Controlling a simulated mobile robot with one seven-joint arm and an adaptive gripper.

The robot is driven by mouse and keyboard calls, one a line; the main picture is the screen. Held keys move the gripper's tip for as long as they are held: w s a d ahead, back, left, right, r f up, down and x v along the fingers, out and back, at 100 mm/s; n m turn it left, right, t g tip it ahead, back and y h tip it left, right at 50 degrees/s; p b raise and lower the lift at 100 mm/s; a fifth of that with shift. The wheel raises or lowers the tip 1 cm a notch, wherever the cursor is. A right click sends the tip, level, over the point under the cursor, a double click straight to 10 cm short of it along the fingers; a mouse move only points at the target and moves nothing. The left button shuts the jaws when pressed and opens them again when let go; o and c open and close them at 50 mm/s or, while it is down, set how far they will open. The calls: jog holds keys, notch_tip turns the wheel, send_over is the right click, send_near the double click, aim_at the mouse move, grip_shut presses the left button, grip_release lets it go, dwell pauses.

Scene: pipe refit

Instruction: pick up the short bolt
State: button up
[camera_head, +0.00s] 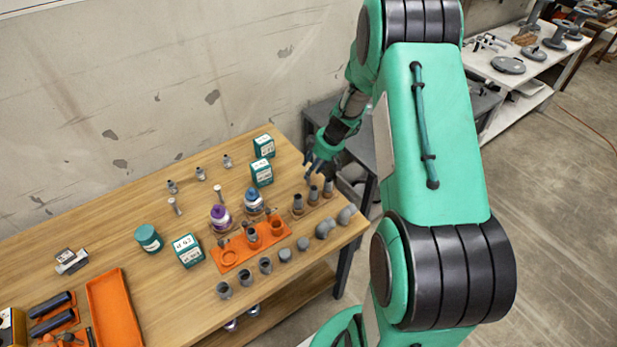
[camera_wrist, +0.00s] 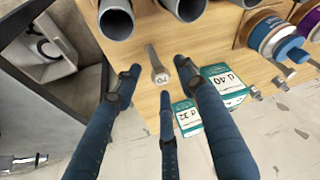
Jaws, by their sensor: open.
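A grey bolt (camera_wrist: 155,58) with a hex head marked "70" shows in the wrist view, between the tips of my gripper's fingers. I cannot tell whether this is the short one. My gripper (camera_wrist: 158,80) is open around the view of it, with no finger clearly touching it. In the head view my gripper (camera_head: 317,164) hangs over the right end of the table and largely hides that bolt. Two other bolts stand upright on the table, one farther left (camera_head: 174,207) and one nearer the middle (camera_head: 219,193).
Small fittings (camera_head: 200,173) stand along the wall side. An orange tray (camera_head: 230,255) and purple and blue-topped containers (camera_head: 221,218) are farther left.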

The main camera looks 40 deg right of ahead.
jog(key=shift+x, duration=1.4)
grip_shut()
